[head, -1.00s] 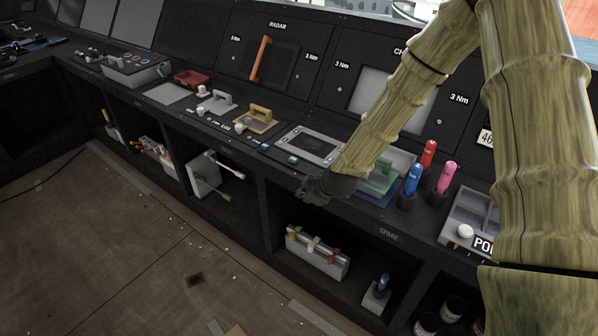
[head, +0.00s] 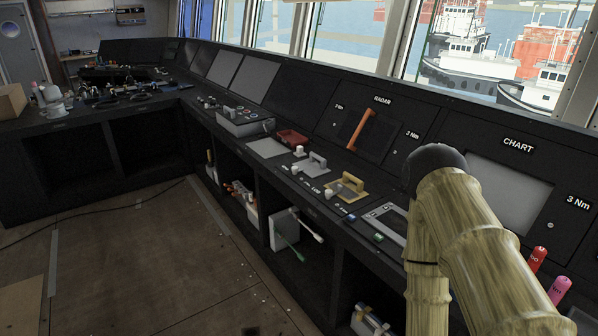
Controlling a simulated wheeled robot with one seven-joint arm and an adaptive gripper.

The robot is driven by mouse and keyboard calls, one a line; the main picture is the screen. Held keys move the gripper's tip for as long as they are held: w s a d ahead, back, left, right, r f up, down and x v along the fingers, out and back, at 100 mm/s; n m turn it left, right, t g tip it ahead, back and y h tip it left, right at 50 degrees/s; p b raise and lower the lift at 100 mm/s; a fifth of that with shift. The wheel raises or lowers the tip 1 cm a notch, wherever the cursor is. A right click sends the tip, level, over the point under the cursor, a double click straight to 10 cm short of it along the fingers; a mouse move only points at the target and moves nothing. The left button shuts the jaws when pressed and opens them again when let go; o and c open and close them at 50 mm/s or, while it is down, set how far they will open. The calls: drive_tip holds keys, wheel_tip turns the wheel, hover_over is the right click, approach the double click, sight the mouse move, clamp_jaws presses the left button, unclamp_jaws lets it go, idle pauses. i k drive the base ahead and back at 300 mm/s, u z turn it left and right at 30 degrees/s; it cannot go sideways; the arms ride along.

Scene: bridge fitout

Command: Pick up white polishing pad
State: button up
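I cannot identify a white polishing pad for certain in the head view. My arm is folded at the right with a black joint on top. My gripper is not in view.
The dark console (head: 330,218) runs from the back left to the right, with open shelves below. Red (head: 537,259) and pink (head: 559,290) bottles stand at the lower right. A grey handled block (head: 311,165) and control box (head: 245,122) stand farther back. The floor at left is mostly clear.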

sight(300, 152)
drive_tip(key=u, duration=0.45)
drive_tip(key=i, duration=1.5)
drive_tip(key=z, duration=0.4)
